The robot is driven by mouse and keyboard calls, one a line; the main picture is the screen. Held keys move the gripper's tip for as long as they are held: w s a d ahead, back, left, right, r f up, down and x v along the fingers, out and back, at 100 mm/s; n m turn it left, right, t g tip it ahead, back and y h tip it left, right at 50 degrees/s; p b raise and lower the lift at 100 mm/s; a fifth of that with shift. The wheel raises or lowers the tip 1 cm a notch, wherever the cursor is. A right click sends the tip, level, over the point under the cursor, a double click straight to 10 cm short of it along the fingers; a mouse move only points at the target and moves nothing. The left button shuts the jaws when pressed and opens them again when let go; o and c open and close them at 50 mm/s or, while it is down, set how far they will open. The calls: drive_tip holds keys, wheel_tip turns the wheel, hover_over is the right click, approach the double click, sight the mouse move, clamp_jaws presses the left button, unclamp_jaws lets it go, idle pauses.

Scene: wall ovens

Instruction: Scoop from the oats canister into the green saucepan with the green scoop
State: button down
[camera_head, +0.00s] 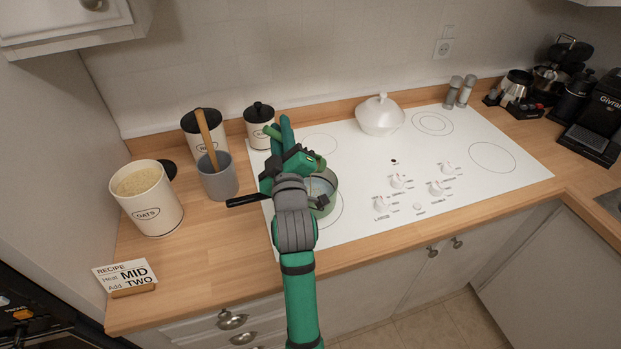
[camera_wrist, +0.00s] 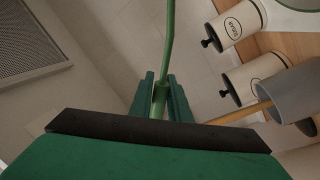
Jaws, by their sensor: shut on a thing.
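The oats canister (camera_head: 147,205) stands open at the left of the counter, filled with pale oats near its rim. The green saucepan (camera_head: 328,184) sits on the left part of the white cooktop, partly hidden by my arm; its black handle (camera_head: 245,200) points left. My gripper (camera_head: 283,135) is above and beside the saucepan, right of the oats canister. In the wrist view my gripper (camera_wrist: 160,95) is shut on the slim green handle of the green scoop (camera_wrist: 168,40). The scoop's bowl and its contents cannot be made out.
A grey crock (camera_head: 218,180) with a wooden utensil stands between the oats canister and saucepan. Two black-lidded canisters stand behind, one here (camera_head: 259,130). A recipe card (camera_head: 126,276) reads MID and TWO. A white lidded pot (camera_head: 380,115) sits at the back of the cooktop.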

drive_tip(key=shift+a, duration=0.45)
drive_tip(key=shift+a+f+n, duration=0.1)
drive_tip(key=shift+a+n, duration=0.1)
drive_tip(key=shift+n, duration=0.1)
drive_tip(key=shift+w+d, duration=0.1)
